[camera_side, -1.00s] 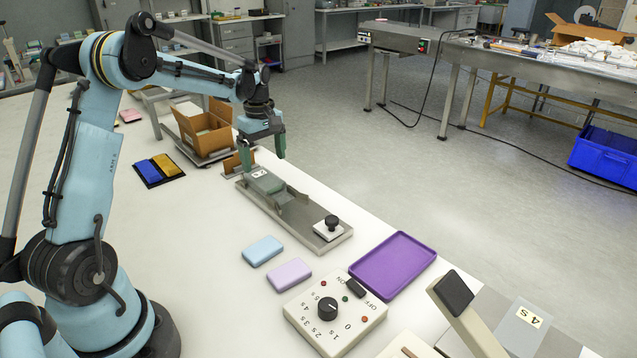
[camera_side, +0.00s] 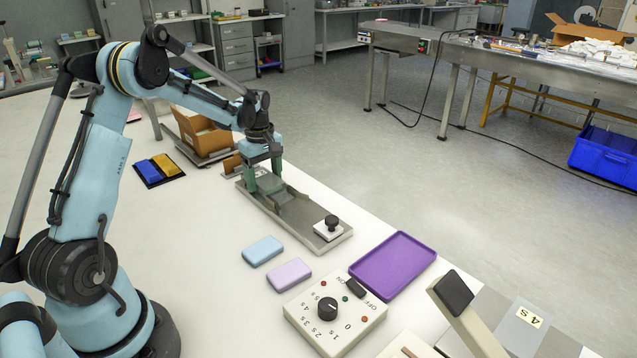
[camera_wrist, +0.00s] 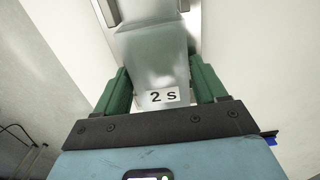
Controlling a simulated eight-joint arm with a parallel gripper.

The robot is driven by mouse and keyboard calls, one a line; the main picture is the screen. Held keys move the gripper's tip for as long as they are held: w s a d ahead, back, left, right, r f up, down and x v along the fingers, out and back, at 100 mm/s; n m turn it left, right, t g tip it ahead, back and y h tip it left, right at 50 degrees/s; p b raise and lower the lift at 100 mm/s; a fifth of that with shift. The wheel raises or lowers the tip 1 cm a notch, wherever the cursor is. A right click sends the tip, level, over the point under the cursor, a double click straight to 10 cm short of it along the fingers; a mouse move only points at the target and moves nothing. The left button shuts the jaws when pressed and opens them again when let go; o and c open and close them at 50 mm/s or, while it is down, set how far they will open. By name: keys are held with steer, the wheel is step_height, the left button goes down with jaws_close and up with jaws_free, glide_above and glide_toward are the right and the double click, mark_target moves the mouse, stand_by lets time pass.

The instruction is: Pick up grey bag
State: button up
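The grey bag (camera_wrist: 155,60), with a "2 s" label on its near end, lies in the narrow metal tray (camera_side: 330,241). In the side view my gripper (camera_side: 264,186) is down at the tray's far end, where its fingers and wrist hide much of the bag. In the wrist view the green fingers (camera_wrist: 160,82) are spread, one on each side of the bag's labelled end. The bag nearly fills the space between them; whether they press on it is hard to see.
A black-knobbed block (camera_side: 329,228) sits at the tray's near end. A blue box (camera_side: 263,251), a lilac box (camera_side: 289,274), a purple tray (camera_side: 393,265) and a dial panel (camera_side: 335,312) stand nearer. A cardboard box (camera_side: 205,137) is behind.

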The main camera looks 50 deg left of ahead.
steer(key=c, duration=0.6)
steer(key=shift+r, duration=0.15)
